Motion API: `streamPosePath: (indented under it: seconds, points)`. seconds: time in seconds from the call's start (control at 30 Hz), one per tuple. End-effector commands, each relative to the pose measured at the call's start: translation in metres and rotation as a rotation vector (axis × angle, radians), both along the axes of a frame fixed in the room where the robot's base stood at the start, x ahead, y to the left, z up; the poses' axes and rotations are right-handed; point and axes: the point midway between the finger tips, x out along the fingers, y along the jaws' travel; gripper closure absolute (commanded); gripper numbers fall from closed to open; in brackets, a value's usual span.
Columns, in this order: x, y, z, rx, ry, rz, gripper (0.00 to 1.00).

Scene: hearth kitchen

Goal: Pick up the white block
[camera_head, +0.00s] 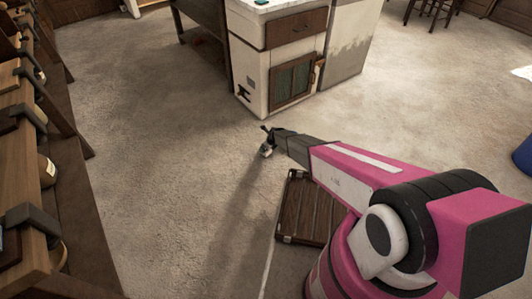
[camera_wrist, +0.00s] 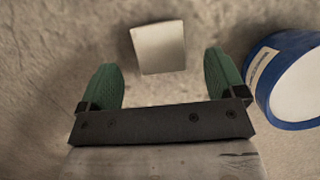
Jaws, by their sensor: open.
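The white block (camera_wrist: 159,47) shows in the wrist view, a pale, roughly square face at top centre against a rough beige floor-like surface. My gripper (camera_wrist: 162,80) has its two green fingers spread wide, with nothing between them. The block lies ahead of the gap between the fingers, roughly centred on it, with no finger touching it. In the head view my gripper (camera_head: 267,142) is small, at the end of my pink arm, over the open floor. A small pale patch is at its tip there; I cannot tell whether it is the block.
A blue-rimmed round container (camera_wrist: 293,82) with a pale top is just right of the right finger. A brown slatted wooden crate (camera_head: 308,208) lies under my arm. A white cabinet (camera_head: 275,65) stands beyond the gripper. A wooden shelf unit (camera_head: 30,150) lines the left. Floor between is clear.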

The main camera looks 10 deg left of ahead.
Motion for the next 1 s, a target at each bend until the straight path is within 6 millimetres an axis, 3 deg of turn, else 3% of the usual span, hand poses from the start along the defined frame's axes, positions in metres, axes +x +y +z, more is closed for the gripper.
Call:
streamPosePath:
  seconds: [0.27,0.57,0.83,0.87,1.0]
  points:
    - [0.005,0.007,-0.02,0.0,0.0,0.001,0.11]
    - [0.012,0.019,-0.058,0.0,0.0,0.002,0.11]
    - [0.011,0.02,-0.06,0.0,-0.001,0.002,0.11]
    - [0.011,0.02,-0.06,0.0,-0.001,0.002,0.17]
    - [0.011,0.02,-0.06,0.0,-0.001,0.002,0.63]
